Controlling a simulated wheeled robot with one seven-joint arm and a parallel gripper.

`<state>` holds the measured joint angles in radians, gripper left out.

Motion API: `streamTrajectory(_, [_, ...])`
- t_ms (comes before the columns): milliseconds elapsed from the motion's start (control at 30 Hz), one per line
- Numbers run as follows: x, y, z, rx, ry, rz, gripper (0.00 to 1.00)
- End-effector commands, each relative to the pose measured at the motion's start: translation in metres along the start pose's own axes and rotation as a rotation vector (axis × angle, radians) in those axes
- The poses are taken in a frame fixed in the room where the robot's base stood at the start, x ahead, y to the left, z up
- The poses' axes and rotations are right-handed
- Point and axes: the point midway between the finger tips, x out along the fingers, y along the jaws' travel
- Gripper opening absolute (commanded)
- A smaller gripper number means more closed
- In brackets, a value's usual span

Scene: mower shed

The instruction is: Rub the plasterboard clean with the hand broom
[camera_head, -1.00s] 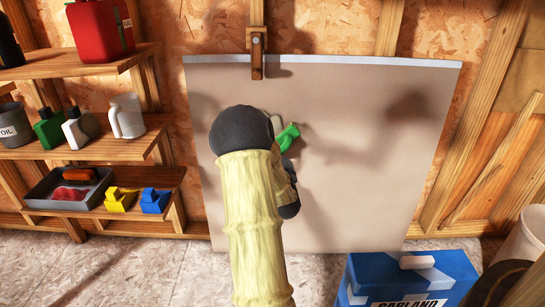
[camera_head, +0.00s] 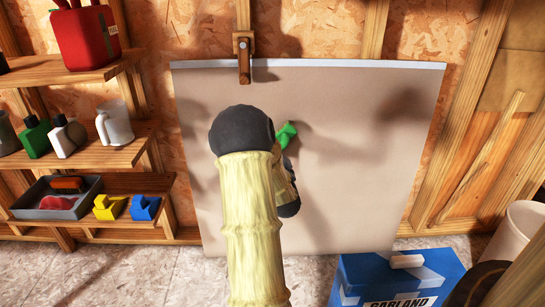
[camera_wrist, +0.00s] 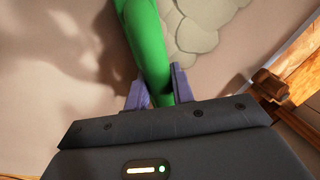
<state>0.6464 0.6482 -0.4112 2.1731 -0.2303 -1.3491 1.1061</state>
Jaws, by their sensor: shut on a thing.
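The plasterboard (camera_head: 355,190) is a large pale beige sheet standing against the wall, and it fills much of the wrist view (camera_wrist: 50,60). The green hand broom (camera_head: 287,134) shows just past my arm in the head view, in front of the board. Its handle (camera_wrist: 150,50) lies between the purple fingers of my gripper (camera_wrist: 158,86), which is shut on it. The broom's bristles are hidden, and I cannot tell whether they touch the board. A patch of overlapping grey-green blotches (camera_wrist: 193,28) lies on the board beside the handle.
A wooden clamp (camera_head: 244,58) overlaps the board's top edge. Shelves (camera_head: 110,157) with bottles and a tray (camera_head: 30,212) stand at left.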

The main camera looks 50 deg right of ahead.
Motion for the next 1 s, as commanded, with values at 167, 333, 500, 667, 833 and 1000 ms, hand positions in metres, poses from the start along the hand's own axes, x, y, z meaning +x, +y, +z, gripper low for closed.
streamTrajectory(167, [0.000, 0.000, 0.000, 0.000, 0.000, 0.000, 0.06])
streamTrajectory(333, [0.000, -0.001, 0.002, 0.000, -0.001, -0.001, 0.06])
streamTrajectory(500, [0.002, -0.009, 0.010, 0.000, -0.001, -0.001, 0.06])
streamTrajectory(667, [0.004, -0.017, 0.018, 0.000, -0.002, -0.002, 0.06])
streamTrajectory(833, [0.006, -0.022, 0.024, 0.000, -0.002, -0.001, 0.06])
streamTrajectory(1000, [0.006, -0.023, 0.024, 0.000, -0.001, -0.001, 0.06])
